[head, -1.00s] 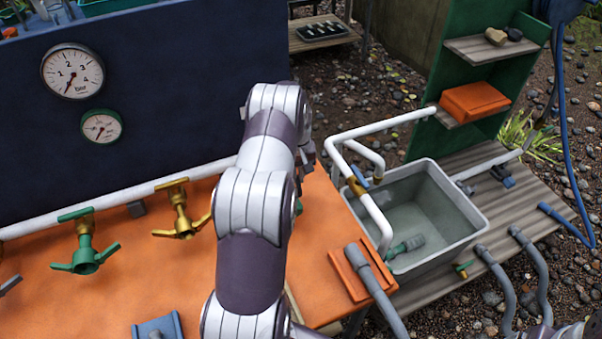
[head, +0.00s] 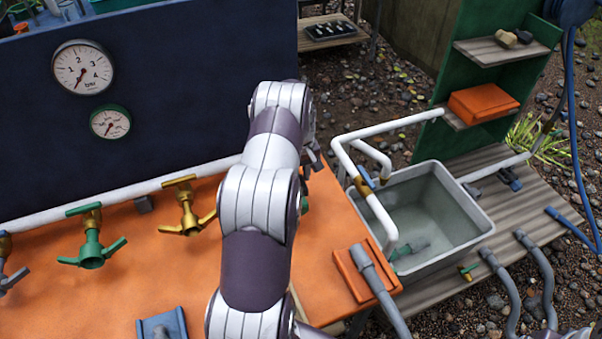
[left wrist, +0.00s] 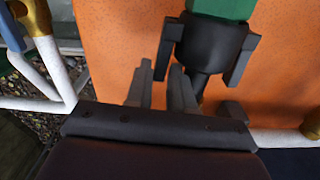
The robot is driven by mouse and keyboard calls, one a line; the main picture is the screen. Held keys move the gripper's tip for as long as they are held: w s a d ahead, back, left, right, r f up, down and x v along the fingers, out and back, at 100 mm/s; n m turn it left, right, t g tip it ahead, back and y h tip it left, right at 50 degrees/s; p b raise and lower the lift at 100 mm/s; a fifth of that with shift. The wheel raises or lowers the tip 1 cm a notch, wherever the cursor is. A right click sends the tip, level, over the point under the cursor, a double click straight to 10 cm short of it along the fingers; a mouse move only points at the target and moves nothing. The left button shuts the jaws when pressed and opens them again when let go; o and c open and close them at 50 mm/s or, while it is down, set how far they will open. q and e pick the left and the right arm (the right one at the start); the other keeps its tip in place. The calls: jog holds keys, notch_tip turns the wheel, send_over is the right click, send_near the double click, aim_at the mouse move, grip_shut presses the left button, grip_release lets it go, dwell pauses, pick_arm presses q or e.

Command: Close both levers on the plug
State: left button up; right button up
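In the left wrist view a black cup-shaped fitting (left wrist: 207,45), which looks like the plug, sits on a green part (left wrist: 222,8) above the orange top. One dark lever (left wrist: 170,47) is on its left side and another (left wrist: 241,60) on its right; both stand out from the body at a slant. My left gripper (left wrist: 161,68) has its two fingers a little apart with nothing between them, just below the left lever. In the head view my left arm hides the fitting, and only a bit of my left gripper (head: 313,158) shows. My right gripper is not in view.
On the orange counter (head: 150,270) stand a green fitting (head: 92,250) and a brass fitting (head: 187,212), each with two splayed levers. A white pipe (head: 110,197) runs along the dark panel. A grey basin (head: 465,240) and an orange block (head: 360,275) are to the right.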

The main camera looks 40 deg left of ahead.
pick_arm(q)
jog(key=shift+o, duration=0.6)
jog(key=shift+f, duration=0.1)
jog(key=shift+w+d+m, duration=0.15)
jog(key=shift+m, duration=0.45)
jog(key=w+d+r+m+p, duration=0.15)
jog(key=d+r+m, duration=0.25)
jog(key=r+m, duration=0.75)
jog(key=s+d+b, duration=0.3)
jog(key=s+d, duration=0.5)
jog(key=d, duration=0.2)
jog(key=s+d+f+t+b, duration=0.1)
jog(key=s+d+b, duration=0.2)
jog(key=s+d, duration=0.4)
jog(key=d+n, duration=0.1)
jog(key=d, duration=0.3)
jog(key=shift+s+f+b, duration=0.2)
jog(key=shift+s+b, duration=0.15)
